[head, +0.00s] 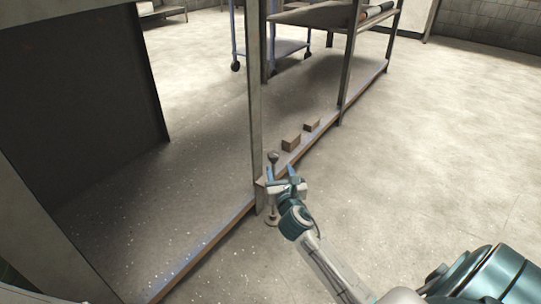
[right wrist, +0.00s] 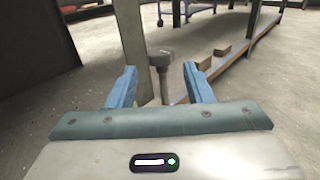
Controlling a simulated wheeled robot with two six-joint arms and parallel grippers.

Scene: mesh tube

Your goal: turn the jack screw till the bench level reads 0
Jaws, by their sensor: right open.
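The jack screw shows in the head view as a round grey knob (head: 273,156) on a thin upright stem, with a round foot (head: 271,220) on the floor beside a metal post. In the right wrist view its knob (right wrist: 162,57) and stem stand upright, seen between the two blue fingers. My right gripper (head: 281,173) is open, its fingers apart on either side of the stem's line. I cannot tell whether they touch it. My left gripper is not in view. I cannot make out a bench level or its reading.
A pale metal post (head: 256,100) stands close to the screw. A low wood-edged rail (head: 215,243) runs along the floor, with two small wooden blocks (head: 291,142) further back. A blue-legged cart (head: 285,47) is behind. The floor to the right (head: 440,140) is clear.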

